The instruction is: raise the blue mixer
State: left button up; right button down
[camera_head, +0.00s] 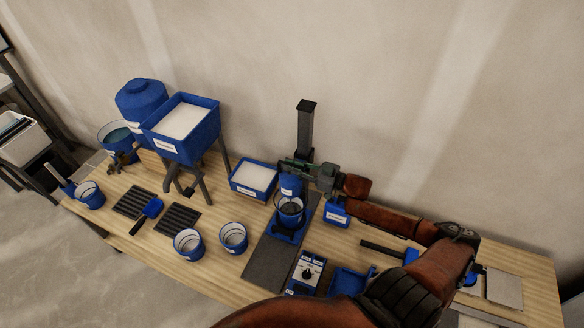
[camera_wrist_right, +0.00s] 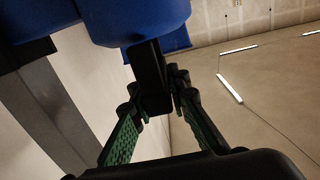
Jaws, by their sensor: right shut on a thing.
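The blue mixer (camera_head: 291,184) hangs on a black upright column (camera_head: 305,128) at the back of the table. Below its head stands a blue bucket (camera_head: 289,221) with a dark inside. My right gripper (camera_head: 296,164) reaches in from the right at the top of the mixer. In the right wrist view the gripper (camera_wrist_right: 152,88) is shut on a black handle (camera_wrist_right: 149,68) that joins the blue mixer body (camera_wrist_right: 135,18). The mixer's lower end is partly hidden by the bucket's rim. My left gripper is not in view.
A dark base board (camera_head: 268,262) lies under the mixer. Two small buckets (camera_head: 188,244) (camera_head: 233,238) stand to its left, with a white-filled tray (camera_head: 254,178) behind. A control box (camera_head: 307,273) sits in front. A blue hopper (camera_head: 186,122) stands at the left.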

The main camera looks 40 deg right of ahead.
notch_tip(320, 180, up, 9)
jog(key=p, duration=0.6)
jog(key=shift+w+f, duration=0.1)
jog(key=shift+d, duration=0.1)
jog(key=c, duration=2.2)
grip_release()
jog(key=shift+c, duration=0.2)
jog(key=o, duration=0.4)
jog(key=shift+f, duration=0.1)
jog(key=shift+f, duration=0.1)
jog(key=v, duration=1.2)
